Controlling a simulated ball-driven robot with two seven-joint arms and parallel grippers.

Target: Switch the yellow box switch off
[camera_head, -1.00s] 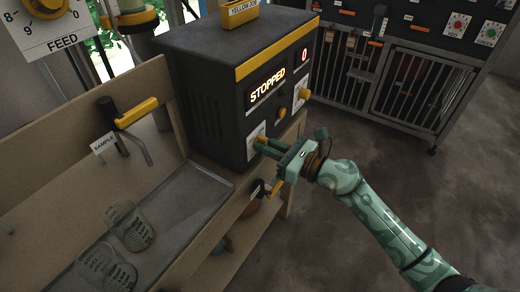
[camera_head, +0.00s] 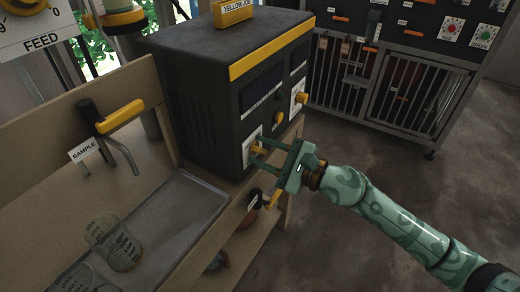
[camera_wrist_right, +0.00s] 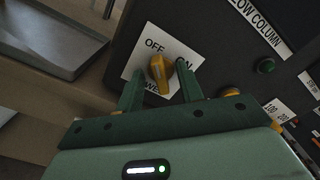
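The yellow box, a dark cabinet (camera_head: 200,75) with a yellow stripe, stands on the wooden bench; its display (camera_head: 262,88) is dark. Its switch, a yellow knob (camera_wrist_right: 160,72), sits on a white plate (camera_wrist_right: 138,62) marked OFF at upper left and ON at upper right, partly hidden. The knob also shows in the head view (camera_head: 257,147). My right gripper (camera_head: 264,152) is open at the plate. In the wrist view its two fingers (camera_wrist_right: 160,88) stand on either side of the knob, with gaps visible. My left gripper is not in view.
A sample tap with a yellow handle (camera_head: 120,117) stands over a metal tray (camera_head: 180,215) holding glass beakers (camera_head: 122,248). A barred cabinet (camera_head: 400,85) stands behind; floor at right is clear.

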